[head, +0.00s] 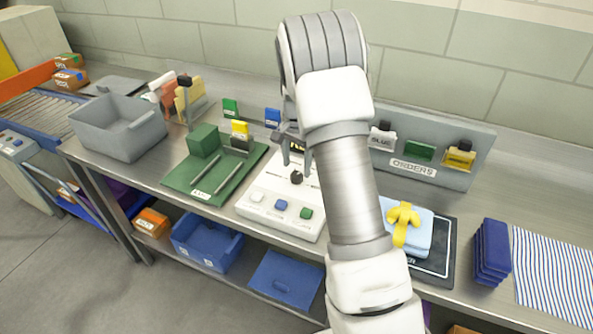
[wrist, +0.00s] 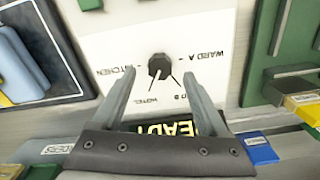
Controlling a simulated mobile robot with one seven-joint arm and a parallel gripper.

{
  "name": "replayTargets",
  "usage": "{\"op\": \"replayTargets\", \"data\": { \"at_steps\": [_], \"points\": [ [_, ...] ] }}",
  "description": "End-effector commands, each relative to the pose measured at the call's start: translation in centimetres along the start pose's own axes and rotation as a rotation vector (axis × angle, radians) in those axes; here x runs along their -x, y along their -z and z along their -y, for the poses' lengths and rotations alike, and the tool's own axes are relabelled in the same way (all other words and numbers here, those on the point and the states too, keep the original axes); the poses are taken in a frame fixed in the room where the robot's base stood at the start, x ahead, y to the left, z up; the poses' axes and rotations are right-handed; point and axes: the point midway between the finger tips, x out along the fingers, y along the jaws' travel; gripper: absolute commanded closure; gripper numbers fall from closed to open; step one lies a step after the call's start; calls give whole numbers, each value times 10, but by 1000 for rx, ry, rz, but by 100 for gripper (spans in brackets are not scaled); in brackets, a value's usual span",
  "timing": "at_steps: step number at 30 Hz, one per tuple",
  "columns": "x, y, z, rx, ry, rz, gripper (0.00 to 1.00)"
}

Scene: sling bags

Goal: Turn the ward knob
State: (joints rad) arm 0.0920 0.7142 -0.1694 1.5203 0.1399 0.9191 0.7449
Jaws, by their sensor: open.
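The ward knob is a small black knob (head: 296,177) on a white control box (head: 255,190) in the middle of the bench. In the wrist view the knob (wrist: 160,66) sits on the white panel among upside-down labels that read WARD A, what looks like WARD B, KITCHEN and HOTEL. I cannot tell which label it points at. My gripper (wrist: 161,76) is open, with one finger to each side of the knob in the picture; I see no contact. In the head view my arm hides part of the box and most of the gripper.
The box has white, blue and green buttons (head: 306,213) in front and a READY display (wrist: 180,127). A green board (head: 180,180) lies left; a black mat (head: 443,262) with a yellow-tied blue bundle (head: 408,232) lies right. An ORDERS rack (head: 455,181) stands behind.

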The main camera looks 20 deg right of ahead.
Motion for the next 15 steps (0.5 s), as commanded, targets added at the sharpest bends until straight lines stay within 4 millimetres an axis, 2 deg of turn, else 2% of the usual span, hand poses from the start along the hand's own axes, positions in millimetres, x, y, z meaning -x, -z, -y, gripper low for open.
{"op": "replayTargets", "data": {
  "at_steps": [1,6,15],
  "points": [
    [-9,0,0,0,-2,2,24],
    [-24,0,0,0,-1,1,24],
    [-28,0,0,0,0,0,24]
  ]
}}
